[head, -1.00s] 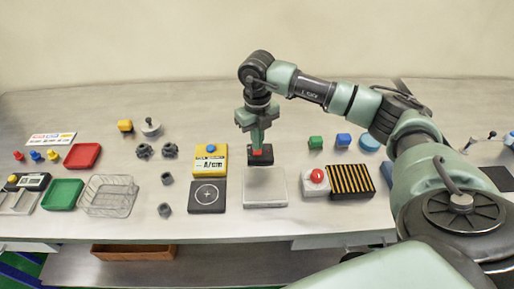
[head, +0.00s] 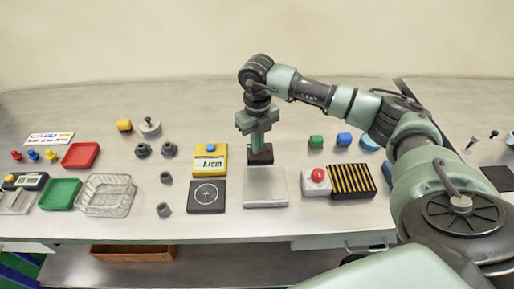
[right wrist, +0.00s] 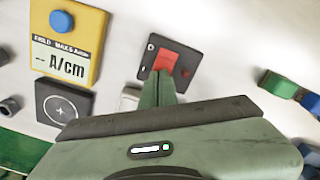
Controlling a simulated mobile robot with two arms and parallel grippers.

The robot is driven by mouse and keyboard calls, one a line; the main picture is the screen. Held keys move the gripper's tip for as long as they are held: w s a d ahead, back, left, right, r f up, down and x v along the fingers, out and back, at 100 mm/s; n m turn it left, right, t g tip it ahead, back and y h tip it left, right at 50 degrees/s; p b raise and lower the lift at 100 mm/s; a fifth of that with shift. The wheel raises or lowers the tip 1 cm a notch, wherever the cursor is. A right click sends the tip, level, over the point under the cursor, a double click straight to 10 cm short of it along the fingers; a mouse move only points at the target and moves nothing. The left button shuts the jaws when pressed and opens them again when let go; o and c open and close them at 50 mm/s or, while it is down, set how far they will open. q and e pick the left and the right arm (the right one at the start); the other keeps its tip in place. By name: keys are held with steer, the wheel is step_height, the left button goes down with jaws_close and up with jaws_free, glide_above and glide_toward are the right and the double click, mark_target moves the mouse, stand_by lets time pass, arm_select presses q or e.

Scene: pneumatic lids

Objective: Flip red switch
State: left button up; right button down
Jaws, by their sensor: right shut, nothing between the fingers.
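The red rocker switch (right wrist: 167,59) sits on a small black box (right wrist: 188,62) in the right wrist view. In the head view the black box (head: 267,159) stands on the bench behind a pale square plate, and the switch is mostly hidden by my right gripper (head: 257,150). My right gripper is shut and empty, pointing down. In the right wrist view its fingertips (right wrist: 161,74) overlap the near edge of the red switch; I cannot tell whether they touch it. My left gripper is in neither current view.
A yellow meter (head: 210,160) with a blue button stands left of the switch box. The pale plate (head: 265,186) lies in front. A red dome button (head: 317,176) and a striped block (head: 351,181) stand to the right. Green (head: 316,141) and blue (head: 344,139) blocks lie beyond.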

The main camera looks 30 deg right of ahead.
steer(key=shift+s+f, duration=0.1)
steer(key=shift+f, duration=0.2)
steer(key=shift+r, duration=0.15)
steer(key=shift+r+p, duration=0.55)
steer(key=shift+r, duration=0.3)
steer(key=shift+r+p, duration=1.55)
steer(key=shift+r, duration=1.05)
steer(key=shift+f, duration=0.1)
